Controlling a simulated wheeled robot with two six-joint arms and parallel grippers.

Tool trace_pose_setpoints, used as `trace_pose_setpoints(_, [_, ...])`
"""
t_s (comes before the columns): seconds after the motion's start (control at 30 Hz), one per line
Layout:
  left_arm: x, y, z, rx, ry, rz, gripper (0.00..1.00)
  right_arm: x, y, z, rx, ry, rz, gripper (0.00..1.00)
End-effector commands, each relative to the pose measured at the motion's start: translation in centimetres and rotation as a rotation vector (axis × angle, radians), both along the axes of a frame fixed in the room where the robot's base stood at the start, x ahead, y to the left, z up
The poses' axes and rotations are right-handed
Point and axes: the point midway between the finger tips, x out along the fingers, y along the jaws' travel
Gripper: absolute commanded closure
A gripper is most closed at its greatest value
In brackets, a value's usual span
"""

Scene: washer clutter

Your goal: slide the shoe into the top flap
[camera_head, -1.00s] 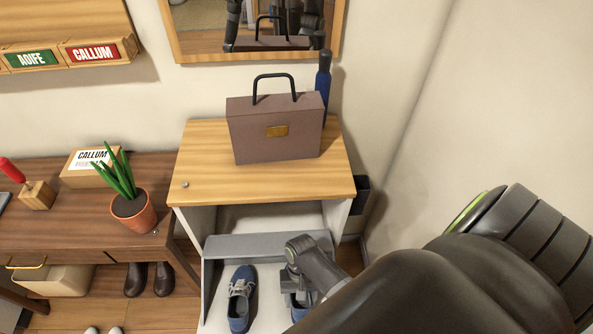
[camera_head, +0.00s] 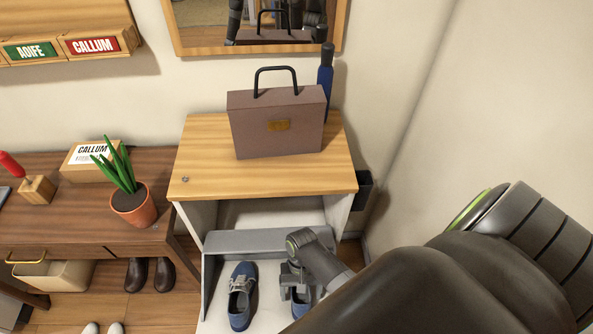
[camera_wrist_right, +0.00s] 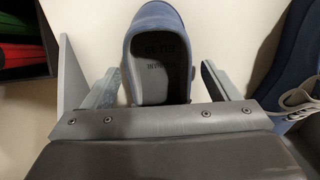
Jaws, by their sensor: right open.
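A blue shoe (camera_head: 302,303) lies in the tilted-out grey flap (camera_head: 262,241) of the shoe cabinet, mostly hidden under my right gripper. My right gripper (camera_head: 293,288) is open over it. In the right wrist view the open fingers (camera_wrist_right: 160,88) stand on both sides of the shoe's heel end (camera_wrist_right: 160,45), apart from it as far as I can see. A second blue shoe with grey laces (camera_head: 241,296) lies to the left in the same flap; it also shows at the right of the right wrist view (camera_wrist_right: 290,70). My left gripper is not seen.
A brown briefcase (camera_head: 277,125) and a dark blue bottle-like object (camera_head: 325,80) stand on the wooden cabinet top (camera_head: 205,165). A potted plant (camera_head: 133,208) sits on the side table at left. A wall closes off the right side.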

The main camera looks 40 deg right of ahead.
Motion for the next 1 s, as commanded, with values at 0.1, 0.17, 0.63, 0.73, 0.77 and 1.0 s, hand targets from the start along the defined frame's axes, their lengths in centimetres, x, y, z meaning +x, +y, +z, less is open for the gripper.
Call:
trace_pose_setpoints(0.1, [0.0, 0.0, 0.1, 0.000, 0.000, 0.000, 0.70, 0.1, -0.1, 0.4, -0.001, -0.001, 0.000, 0.19])
trace_pose_setpoints(0.17, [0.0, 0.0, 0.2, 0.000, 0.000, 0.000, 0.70, 0.3, -0.2, 0.9, -0.001, -0.001, 0.000, 0.19])
trace_pose_setpoints(0.63, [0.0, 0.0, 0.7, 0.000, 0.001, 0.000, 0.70, 2.5, -1.5, 6.8, -0.002, 0.000, -0.001, 0.19])
trace_pose_setpoints(0.73, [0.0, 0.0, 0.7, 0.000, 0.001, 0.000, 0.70, 2.6, -1.6, 7.1, -0.001, 0.001, -0.001, 0.19])
trace_pose_setpoints(0.77, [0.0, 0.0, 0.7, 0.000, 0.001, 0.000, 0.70, 2.6, -1.6, 7.1, -0.001, 0.001, -0.001, 0.19])
trace_pose_setpoints(1.0, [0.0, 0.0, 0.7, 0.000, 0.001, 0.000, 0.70, 2.6, -1.6, 7.1, -0.001, 0.001, -0.001, 0.19])
